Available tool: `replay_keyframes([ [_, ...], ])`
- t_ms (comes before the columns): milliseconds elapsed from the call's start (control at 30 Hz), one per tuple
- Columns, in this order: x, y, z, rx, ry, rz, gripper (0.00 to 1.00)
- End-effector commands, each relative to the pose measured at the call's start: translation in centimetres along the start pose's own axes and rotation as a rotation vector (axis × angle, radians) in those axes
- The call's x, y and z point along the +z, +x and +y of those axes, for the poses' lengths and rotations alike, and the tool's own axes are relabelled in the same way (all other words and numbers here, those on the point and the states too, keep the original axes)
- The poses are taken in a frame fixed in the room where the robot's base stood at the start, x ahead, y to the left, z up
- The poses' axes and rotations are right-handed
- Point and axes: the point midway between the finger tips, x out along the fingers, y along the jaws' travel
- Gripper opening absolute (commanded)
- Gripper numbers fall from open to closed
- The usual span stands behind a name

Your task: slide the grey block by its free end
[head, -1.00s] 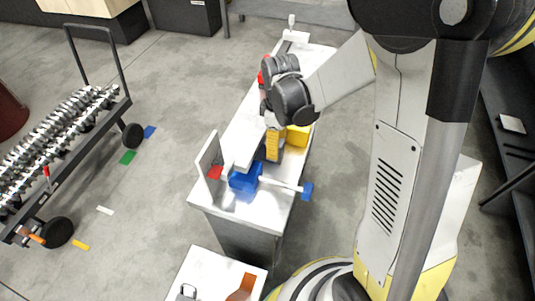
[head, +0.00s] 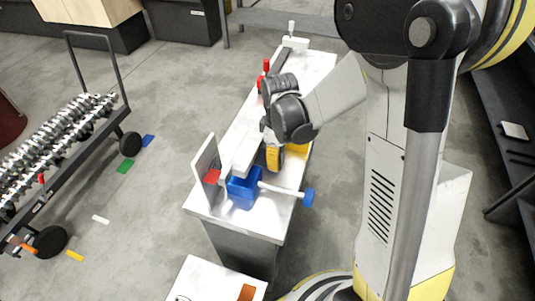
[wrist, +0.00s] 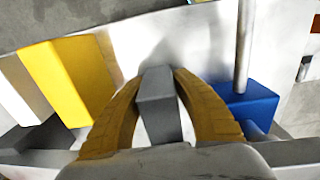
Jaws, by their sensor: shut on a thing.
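The grey block (wrist: 158,103) stands between the two yellow-padded fingers of my gripper (wrist: 158,80) in the wrist view. Both fingers close around its sides, and its narrow top end shows between the fingertips. In the head view my gripper (head: 273,157) is low over the bench, beside the blue vise-like block (head: 240,187). The grey block cannot be made out there, as my wrist and fingers cover that spot.
A yellow block (wrist: 68,80) is left of my fingers in the wrist view; the blue block (wrist: 245,108) with its upright rod is close on the right. On the bench (head: 230,215) stand a white upright plate (head: 204,160) and a red item (head: 266,68).

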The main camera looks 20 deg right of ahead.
Motion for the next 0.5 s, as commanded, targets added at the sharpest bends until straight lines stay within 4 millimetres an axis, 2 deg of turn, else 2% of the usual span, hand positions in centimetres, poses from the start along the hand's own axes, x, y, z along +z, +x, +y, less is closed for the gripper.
replay_keyframes([
  [500, 1.1, 0.1, 0.0, -0.001, 0.001, -0.002, 0.02],
])
